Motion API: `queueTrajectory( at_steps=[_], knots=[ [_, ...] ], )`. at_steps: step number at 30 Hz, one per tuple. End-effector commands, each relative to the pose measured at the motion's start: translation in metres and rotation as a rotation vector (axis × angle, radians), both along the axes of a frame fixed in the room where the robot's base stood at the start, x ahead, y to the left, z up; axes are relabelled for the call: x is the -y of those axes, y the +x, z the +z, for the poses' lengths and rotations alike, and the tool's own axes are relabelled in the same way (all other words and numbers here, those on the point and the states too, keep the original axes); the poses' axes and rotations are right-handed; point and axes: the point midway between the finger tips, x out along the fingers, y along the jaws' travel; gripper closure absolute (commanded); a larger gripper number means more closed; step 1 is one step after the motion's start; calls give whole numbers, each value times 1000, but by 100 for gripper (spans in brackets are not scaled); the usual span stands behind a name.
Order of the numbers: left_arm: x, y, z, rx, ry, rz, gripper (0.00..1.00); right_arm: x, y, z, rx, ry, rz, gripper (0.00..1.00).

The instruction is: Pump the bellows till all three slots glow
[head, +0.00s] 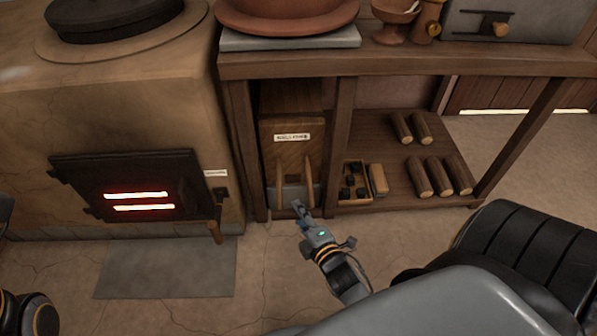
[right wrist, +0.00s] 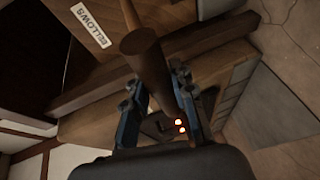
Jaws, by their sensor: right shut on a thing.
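The bellows (head: 291,150), a wooden body with a white label and two upright wooden handles, stand under the table. My right gripper (head: 300,207) is at the lower end of the right handle (head: 309,183). In the right wrist view my right gripper (right wrist: 157,88) is shut on that handle (right wrist: 146,58), one finger on each side. The dark oven door (head: 180,170) is at the left. Two of its slots (head: 138,202) glow orange-red; I see no third glowing slot. My left gripper is not in view.
The wooden table (head: 420,62) above carries a large clay basin (head: 287,14). On its lower shelf are a small box (head: 352,190) of dark lumps and several short logs (head: 432,175). A grey floor slab (head: 165,268) lies before the oven.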

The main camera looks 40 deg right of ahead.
Motion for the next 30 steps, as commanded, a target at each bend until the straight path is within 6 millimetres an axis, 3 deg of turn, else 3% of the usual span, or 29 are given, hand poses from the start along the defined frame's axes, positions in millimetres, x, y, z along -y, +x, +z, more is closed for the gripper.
queueTrajectory(
  at_steps=[10, 11, 14, 23, 30],
  knots=[
    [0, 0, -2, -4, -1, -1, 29, -2, -4, -1, -1, 0, -1, 100],
    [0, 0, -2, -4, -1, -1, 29, -2, -3, -1, -1, 0, -1, 71],
    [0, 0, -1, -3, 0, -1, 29, -2, -3, -1, -1, 0, -1, 52],
    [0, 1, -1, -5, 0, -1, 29, -2, -4, 0, 1, -1, -1, 52],
    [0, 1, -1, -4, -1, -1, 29, -6, -34, 4, -2, -1, -1, 52]
  ],
)
